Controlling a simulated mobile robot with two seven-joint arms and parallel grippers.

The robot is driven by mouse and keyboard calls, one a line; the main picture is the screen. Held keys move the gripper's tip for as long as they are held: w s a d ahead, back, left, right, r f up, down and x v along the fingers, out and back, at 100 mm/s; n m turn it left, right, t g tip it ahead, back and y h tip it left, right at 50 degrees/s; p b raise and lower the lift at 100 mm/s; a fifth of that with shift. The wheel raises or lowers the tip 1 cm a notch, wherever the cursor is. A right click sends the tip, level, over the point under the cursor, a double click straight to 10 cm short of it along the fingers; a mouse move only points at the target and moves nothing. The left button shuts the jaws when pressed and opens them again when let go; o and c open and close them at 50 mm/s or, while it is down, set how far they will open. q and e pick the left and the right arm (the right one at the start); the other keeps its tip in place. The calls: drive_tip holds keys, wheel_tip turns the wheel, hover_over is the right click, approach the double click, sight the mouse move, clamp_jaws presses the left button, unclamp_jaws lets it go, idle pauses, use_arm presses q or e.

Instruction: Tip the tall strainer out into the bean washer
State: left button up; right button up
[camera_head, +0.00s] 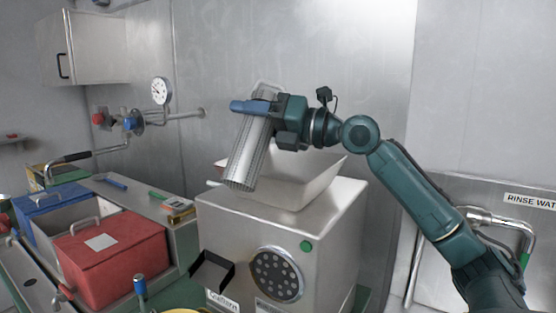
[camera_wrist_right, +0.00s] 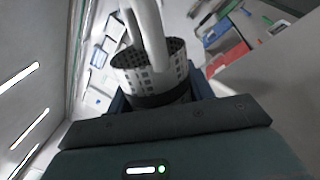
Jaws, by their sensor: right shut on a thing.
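The tall strainer (camera_head: 247,155) is a perforated metal cylinder with a handle at its upper end. It leans, with its lower end down and to the left, in front of the white hopper (camera_head: 310,178). My right gripper (camera_head: 268,107) is shut on the strainer near its upper end. The right wrist view shows the strainer's perforated wall and open rim (camera_wrist_right: 150,75), with the pale handle crossing it. I cannot see its contents. The hopper tops a steel machine (camera_head: 225,225); I cannot tell whether this is the bean washer. My left gripper is not in view.
A red bin (camera_head: 120,255) and a blue bin (camera_head: 50,200) stand at the left. A gauge and pipe (camera_head: 160,92) project from the back wall.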

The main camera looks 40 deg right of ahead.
drive_tip(key=shift+w+d+f+m, duration=0.1)
drive_tip(key=shift+f+m, duration=0.2)
drive_tip(key=shift+f, duration=0.2)
drive_tip(key=shift+w+d+f+m, duration=0.1)
drive_tip(key=shift+f+m, duration=0.2)
drive_tip(key=shift+f, duration=0.15)
drive_tip(key=shift+s+a+m, duration=0.15)
drive_tip(key=shift+s+m, duration=0.15)
drive_tip(key=shift+m, duration=0.2)
drive_tip(key=shift+w+f+m, duration=0.25)
drive_tip(key=shift+f+m, duration=0.05)
drive_tip(key=shift+m, duration=0.3)
drive_tip(key=shift+s+t, duration=0.2)
drive_tip(key=shift+t, duration=0.1)
drive_tip(key=shift+w+f+m+p, duration=0.2)
drive_tip(key=shift+m+p, duration=0.1)
drive_tip(key=shift+p, duration=0.15)
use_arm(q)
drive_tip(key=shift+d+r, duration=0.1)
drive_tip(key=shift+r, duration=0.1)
use_arm(e)
drive_tip(key=shift+s+r, duration=0.1)
